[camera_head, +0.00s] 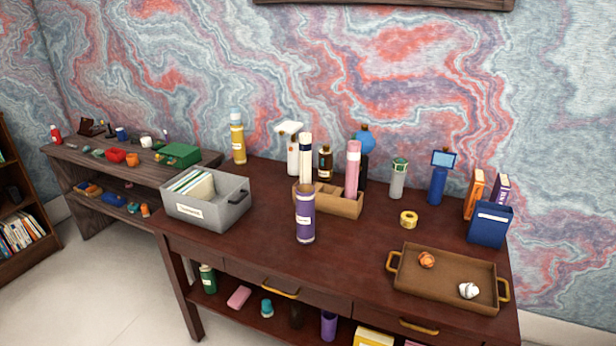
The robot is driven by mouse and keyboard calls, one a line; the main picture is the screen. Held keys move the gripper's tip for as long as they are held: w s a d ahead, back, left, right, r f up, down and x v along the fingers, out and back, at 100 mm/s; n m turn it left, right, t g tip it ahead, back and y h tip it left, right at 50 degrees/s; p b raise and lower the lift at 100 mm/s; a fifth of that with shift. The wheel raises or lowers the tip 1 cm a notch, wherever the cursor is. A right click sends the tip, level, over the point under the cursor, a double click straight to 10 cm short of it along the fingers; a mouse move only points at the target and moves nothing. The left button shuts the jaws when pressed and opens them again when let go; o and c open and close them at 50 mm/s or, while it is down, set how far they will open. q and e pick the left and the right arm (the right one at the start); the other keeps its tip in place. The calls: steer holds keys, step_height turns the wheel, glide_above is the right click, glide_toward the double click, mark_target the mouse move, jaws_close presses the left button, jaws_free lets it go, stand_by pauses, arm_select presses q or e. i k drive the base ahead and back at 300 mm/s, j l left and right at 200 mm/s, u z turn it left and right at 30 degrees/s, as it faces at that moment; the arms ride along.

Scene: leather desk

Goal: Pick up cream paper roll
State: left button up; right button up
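A tall, slim cream roll (305,160) with a dark band near its top stands upright near the middle of the desk, at the left end of a tan organizer box (346,206). It looks like the cream paper roll. A purple bottle (305,218) with a white label stands in front of it and hides its lower part, so I cannot tell for certain that it stands inside the box. A pink roll (352,170) stands upright in the box to its right. Neither of my grippers is in view.
A grey file box (243,208) stands left on the desk (258,247). A white bottle (293,158) and a brown bottle (325,163) stand close behind the roll. A brown tray (446,272) holds two crumpled balls at right. Desk space right of the purple bottle is clear.

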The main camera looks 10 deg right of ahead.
mark_target(305, 137)
steer(key=i+j+z, duration=0.1)
steer(key=z, duration=0.3)
steer(key=i+j+z, duration=0.1)
steer(key=z, duration=0.25)
steer(key=i+j+z, duration=0.1)
steer(key=z, duration=0.3)
steer(key=j+z, duration=0.25)
steer(key=z, duration=0.15)
steer(key=i+j+z, duration=0.25)
steer(key=j, duration=0.8)
steer(key=j+z, duration=0.3)
steer(key=j, duration=1.3)
steer(key=k+l+u, duration=0.1)
steer(key=k+l, duration=0.6)
steer(key=k, duration=0.2)
steer(key=i+j+z, duration=0.1)
steer(key=i+j, duration=0.65)
steer(key=i, duration=0.1)
